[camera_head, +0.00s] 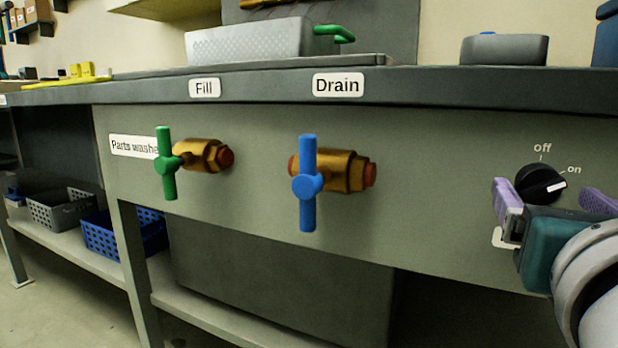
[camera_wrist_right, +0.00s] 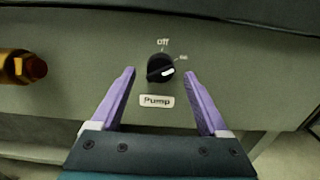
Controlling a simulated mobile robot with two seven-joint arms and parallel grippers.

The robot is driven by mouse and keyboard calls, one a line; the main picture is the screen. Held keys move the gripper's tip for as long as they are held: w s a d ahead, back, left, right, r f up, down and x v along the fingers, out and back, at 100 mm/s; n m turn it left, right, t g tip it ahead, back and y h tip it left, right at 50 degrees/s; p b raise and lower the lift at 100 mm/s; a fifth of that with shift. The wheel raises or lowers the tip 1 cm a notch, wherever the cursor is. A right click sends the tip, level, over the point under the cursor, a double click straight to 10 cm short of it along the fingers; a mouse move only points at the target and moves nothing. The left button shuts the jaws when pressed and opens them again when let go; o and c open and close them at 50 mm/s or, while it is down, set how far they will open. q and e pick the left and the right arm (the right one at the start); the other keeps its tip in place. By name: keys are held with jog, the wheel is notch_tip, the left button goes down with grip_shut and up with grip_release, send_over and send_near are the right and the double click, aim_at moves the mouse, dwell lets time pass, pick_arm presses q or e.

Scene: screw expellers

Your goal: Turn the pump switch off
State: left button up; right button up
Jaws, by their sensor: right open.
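The pump switch (camera_head: 540,184) is a black round knob on the grey front panel at the right of the head view. Its white mark points toward "on", to the right; "off" is printed above it. In the right wrist view the knob (camera_wrist_right: 160,68) is ahead of the fingers, above a white "Pump" label (camera_wrist_right: 157,101). My right gripper (camera_head: 552,195) has purple fingers spread open, one to each side of the knob in the picture. In the wrist view the open gripper (camera_wrist_right: 158,72) is empty and seems short of the knob. My left gripper is not in view.
A green-handled Fill valve (camera_head: 167,163) and a blue-handled Drain valve (camera_head: 307,184) stick out of the panel to the left. The counter edge (camera_head: 440,84) runs above the knob. Blue and grey baskets (camera_head: 110,240) sit on a low shelf at left.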

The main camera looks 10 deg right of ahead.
jog(key=shift+x, duration=0.85)
grip_shut()
